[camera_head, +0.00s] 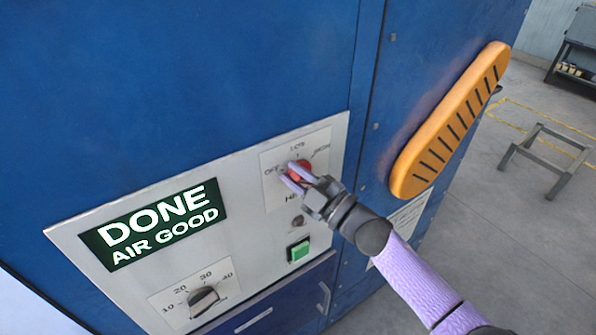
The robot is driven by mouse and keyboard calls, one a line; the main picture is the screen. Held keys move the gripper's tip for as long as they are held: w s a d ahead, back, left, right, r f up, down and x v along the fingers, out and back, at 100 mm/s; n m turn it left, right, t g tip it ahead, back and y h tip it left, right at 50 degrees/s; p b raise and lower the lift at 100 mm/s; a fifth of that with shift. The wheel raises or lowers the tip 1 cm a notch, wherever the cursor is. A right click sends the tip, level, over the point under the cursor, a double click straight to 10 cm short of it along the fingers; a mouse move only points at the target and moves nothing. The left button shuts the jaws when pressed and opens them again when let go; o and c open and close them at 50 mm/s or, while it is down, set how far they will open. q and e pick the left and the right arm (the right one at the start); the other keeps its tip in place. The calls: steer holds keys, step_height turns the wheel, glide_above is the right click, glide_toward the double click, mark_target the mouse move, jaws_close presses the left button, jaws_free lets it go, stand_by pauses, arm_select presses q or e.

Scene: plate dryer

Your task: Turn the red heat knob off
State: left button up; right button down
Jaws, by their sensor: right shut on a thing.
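The red heat knob (306,166) sits on a white dial plate (270,198) at the upper right of the grey control panel (240,208). Its marks read OFF at the left, LOW at the top and HIGH at the right. My right gripper (292,180) comes from the lower right and is shut on the red knob, its fingers covering part of it. The knob's pointer is hidden, so I cannot tell its exact setting. My left gripper is out of view.
A display (155,225) reads DONE, AIR GOOD. Below are a black timer dial (204,300) and a green button (299,250). An orange slotted handle (450,120) stands out on the blue machine's right. A grey metal frame (545,155) stands on the open floor.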

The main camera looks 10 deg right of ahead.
steer(key=shift+a+f+n+g, duration=0.1)
steer(key=shift+f+n+g, duration=0.1)
steer(key=shift+n+g, duration=0.5)
steer(key=shift+n, duration=0.4)
steer(key=c, duration=0.6)
jaws_free()
steer(key=shift+o, duration=0.2)
steer(key=b+v, duration=0.1)
steer(key=v, duration=0.9)
steer(key=shift+f+b, duration=0.2)
steer(key=shift+b, duration=0.15)
steer(key=shift+a, duration=0.1)
